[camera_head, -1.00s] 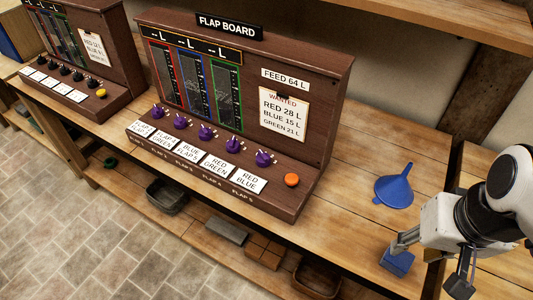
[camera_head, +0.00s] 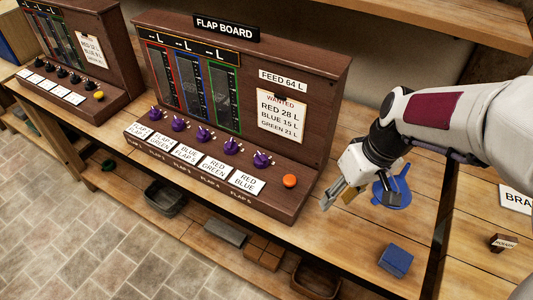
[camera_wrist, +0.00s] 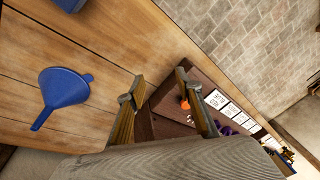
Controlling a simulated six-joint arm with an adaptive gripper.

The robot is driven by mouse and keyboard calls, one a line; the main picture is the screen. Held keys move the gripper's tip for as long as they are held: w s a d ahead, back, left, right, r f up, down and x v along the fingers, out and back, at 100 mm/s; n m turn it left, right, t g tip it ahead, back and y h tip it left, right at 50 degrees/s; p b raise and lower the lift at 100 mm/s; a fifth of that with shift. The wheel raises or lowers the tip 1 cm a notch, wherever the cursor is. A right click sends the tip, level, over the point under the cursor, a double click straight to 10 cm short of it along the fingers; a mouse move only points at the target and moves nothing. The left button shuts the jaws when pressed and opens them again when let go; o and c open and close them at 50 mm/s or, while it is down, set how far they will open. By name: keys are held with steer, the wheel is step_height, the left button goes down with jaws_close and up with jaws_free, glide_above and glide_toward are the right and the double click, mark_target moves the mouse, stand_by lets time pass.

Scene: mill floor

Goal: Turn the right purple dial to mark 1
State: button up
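The right purple dial (camera_head: 262,160) is the rightmost in a row of several purple dials on the sloped front of the brown flap board (camera_head: 325,120). Its card (camera_head: 248,181) reads RED BLUE. Its marks are too small to read. My gripper (camera_head: 338,197) is off the board's right front corner, above the table and apart from the dials. In the wrist view, the two fingers of my gripper (camera_wrist: 160,78) are spread with nothing between them. The purple dials (camera_wrist: 228,130) there are small and partly hidden behind a finger.
An orange button (camera_head: 290,181) sits right of the dials. A blue funnel (camera_head: 398,194) lies behind my gripper, and a blue block (camera_head: 396,260) is on the table's front right. A similar board (camera_head: 90,60) with black dials stands at the far left.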

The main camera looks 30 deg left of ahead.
steer(key=shift+w+a+f+n+y, duration=0.1)
steer(key=shift+w+a+n+y, duration=0.2)
steer(key=shift+w+a+n, duration=0.9)
steer(key=shift+w+a+r+n+y, duration=0.1)
steer(key=shift+w+a+n+y, duration=0.2)
steer(key=shift+w+a+n, duration=0.9)
steer(key=shift+w+a+f+n+y, duration=0.1)
steer(key=shift+w+a+n+y, duration=0.4)
steer(key=shift+a+n, duration=1.2)
steer(key=shift+w+a, duration=0.15)
steer(key=shift+a, duration=0.05)
steer(key=shift+a, duration=0.1)
glide_toward(264, 157)
steer(key=shift+h, duration=0.3)
steer(key=x, duration=0.4)
steer(key=shift+a+f, duration=0.25)
steer(key=shift+f, duration=0.05)
steer(key=x, duration=0.3)
steer(key=shift+a+f, duration=0.3)
steer(key=shift+a, duration=0.05)
steer(key=shift+a+f, duration=0.25)
steer(key=shift+f, duration=0.35)
